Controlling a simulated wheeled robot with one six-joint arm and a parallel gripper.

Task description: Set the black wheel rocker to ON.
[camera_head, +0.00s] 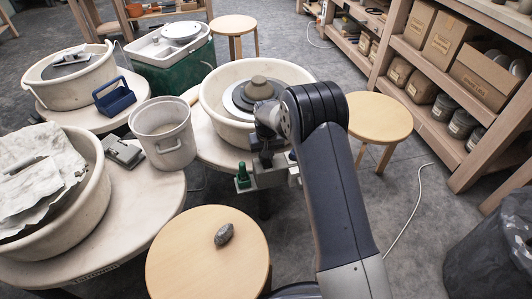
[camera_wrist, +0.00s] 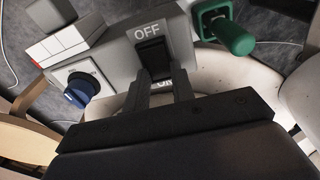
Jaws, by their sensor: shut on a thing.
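The black wheel rocker (camera_wrist: 153,55) sits on a grey control box (camera_wrist: 118,58) in the wrist view, between an OFF label above it and a partly hidden ON label below. My gripper (camera_wrist: 160,84) has its two dark fingertips at the lower part of the rocker, shut on it. The fingers cover part of the ON end, and I cannot tell which way the rocker is tipped. In the head view the box (camera_head: 268,177) is on the front of the middle wheel, and my arm hides the rocker.
Beside the rocker are a blue knob (camera_wrist: 78,92) and a green handle (camera_wrist: 232,36). A grey bucket (camera_head: 163,135) stands left of the box. A stool with a grey lump (camera_head: 224,234) is in front, another stool (camera_head: 379,118) to the right.

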